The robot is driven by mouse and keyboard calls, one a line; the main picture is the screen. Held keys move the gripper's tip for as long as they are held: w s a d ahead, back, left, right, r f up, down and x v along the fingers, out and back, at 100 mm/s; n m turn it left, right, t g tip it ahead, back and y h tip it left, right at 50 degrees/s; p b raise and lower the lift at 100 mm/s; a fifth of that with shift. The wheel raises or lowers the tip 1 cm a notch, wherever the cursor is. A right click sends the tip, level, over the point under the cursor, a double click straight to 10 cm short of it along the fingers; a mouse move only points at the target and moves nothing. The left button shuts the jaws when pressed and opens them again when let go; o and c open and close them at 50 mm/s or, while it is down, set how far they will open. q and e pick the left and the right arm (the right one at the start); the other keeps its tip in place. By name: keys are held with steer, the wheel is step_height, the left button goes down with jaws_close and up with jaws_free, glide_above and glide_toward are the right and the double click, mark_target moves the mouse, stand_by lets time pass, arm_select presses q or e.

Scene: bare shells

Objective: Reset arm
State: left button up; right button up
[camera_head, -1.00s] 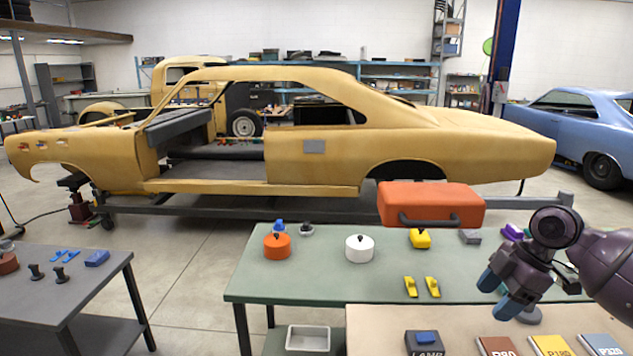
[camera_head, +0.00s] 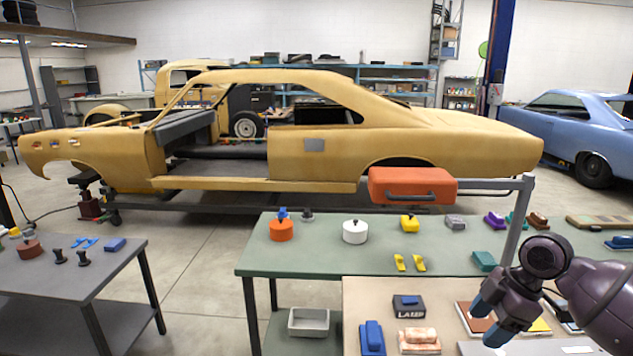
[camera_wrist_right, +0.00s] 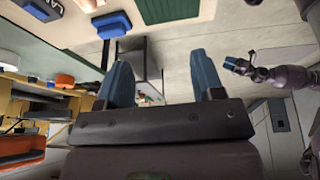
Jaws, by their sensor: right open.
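My right gripper (camera_head: 489,318) shows at the lower right of the head view, dark purple with blue fingers. It is above the beige bench top (camera_head: 359,295), with its fingers pointing down and left. In the right wrist view the same gripper (camera_wrist_right: 163,80) has its two blue fingers spread apart with nothing between them. My left gripper (camera_wrist_right: 236,66) shows small at the right of the wrist view, with blue fingertips. Its jaw gap is too small to judge. It is out of the head view.
A green table (camera_head: 305,261) carries an orange pot (camera_head: 282,231), a white pot (camera_head: 355,232) and yellow pieces. A blue block (camera_head: 372,338) lies on the beige bench. A grey table (camera_head: 75,270) stands left. Floor between the tables is clear. A yellow car shell (camera_head: 240,100) stands behind.

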steer(key=s+a+f+m+t, duration=0.1)
steer(key=s+a+f+m, duration=0.5)
steer(key=s+f, duration=0.75)
steer(key=s+d+f+m+t+h, duration=0.1)
steer(key=s+m+h, duration=0.2)
steer(key=s+m, duration=0.4)
steer(key=s+d+f+m+t+h, duration=0.15)
steer(key=s+m, duration=0.25)
steer(key=s, duration=0.4)
arm_select(q)
step_height(320, 180, down, 11)
steer(key=b, duration=1)
steer(key=shift+g, duration=0.3)
arm_select(e)
steer(key=w+f+t, duration=0.3)
steer(key=f, duration=0.7)
steer(key=w+f+n+t, duration=0.1)
steer(key=w+f+t, duration=0.2)
steer(key=f, duration=0.7)
steer(key=shift+f+t, duration=0.3)
steer(key=shift+t, duration=0.05)
arm_select(q)
steer(key=shift+d+r, duration=0.1)
